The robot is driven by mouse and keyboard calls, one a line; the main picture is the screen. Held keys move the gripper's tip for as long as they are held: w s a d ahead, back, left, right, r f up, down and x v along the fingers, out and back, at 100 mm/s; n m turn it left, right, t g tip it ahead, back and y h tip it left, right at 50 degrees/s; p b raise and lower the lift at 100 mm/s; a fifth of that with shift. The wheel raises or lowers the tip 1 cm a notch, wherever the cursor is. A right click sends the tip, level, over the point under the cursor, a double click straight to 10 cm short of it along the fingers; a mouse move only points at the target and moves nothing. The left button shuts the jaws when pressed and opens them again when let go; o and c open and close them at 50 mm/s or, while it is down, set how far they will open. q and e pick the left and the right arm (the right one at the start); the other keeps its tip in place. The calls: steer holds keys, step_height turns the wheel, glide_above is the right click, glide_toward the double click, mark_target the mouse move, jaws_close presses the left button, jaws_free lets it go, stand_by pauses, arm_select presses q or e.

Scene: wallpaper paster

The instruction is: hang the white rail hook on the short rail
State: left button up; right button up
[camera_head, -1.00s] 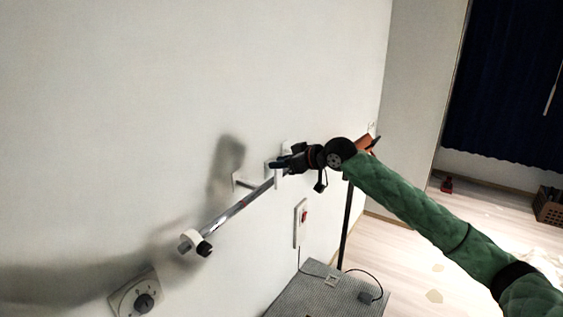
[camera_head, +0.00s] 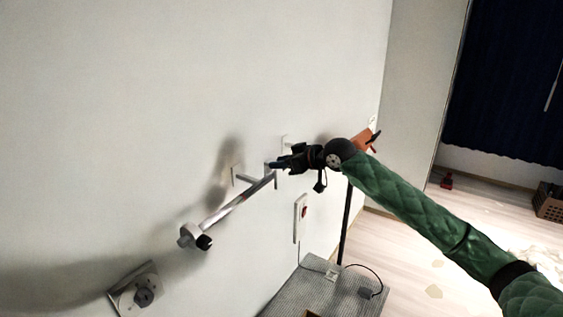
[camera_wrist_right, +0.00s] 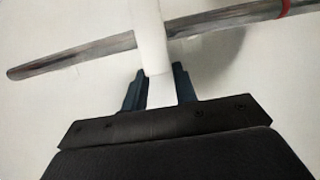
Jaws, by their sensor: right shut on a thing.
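The short rail (camera_head: 236,204) is a shiny metal bar along the wall, running diagonally in the head view. It also crosses the upper part of the right wrist view (camera_wrist_right: 85,58), with one end at the left. My right gripper (camera_head: 282,164) is by the rail's far end. It is shut on the white rail hook (camera_wrist_right: 151,38), whose white body stands upright in front of the rail in the wrist view. The hook is small and partly hidden in the head view (camera_head: 268,173). I cannot tell whether it rests on the rail. My left gripper is not in view.
A dial plate (camera_head: 141,294) and a switch box (camera_head: 301,217) are on the wall. A grey table (camera_head: 325,295) with a cable stands below.

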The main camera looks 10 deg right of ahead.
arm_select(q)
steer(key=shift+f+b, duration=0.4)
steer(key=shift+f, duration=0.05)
arm_select(e)
steer(key=shift+f, duration=1.1)
steer(key=o, duration=1)
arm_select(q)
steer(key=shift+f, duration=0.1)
arm_select(e)
steer(key=shift+d, duration=0.1)
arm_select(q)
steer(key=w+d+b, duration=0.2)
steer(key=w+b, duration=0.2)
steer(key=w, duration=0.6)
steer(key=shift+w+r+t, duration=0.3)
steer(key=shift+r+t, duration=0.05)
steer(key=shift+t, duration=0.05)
arm_select(e)
steer(key=shift+v, duration=3.8)
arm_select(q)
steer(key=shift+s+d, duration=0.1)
arm_select(e)
steer(key=shift+s, duration=0.1)
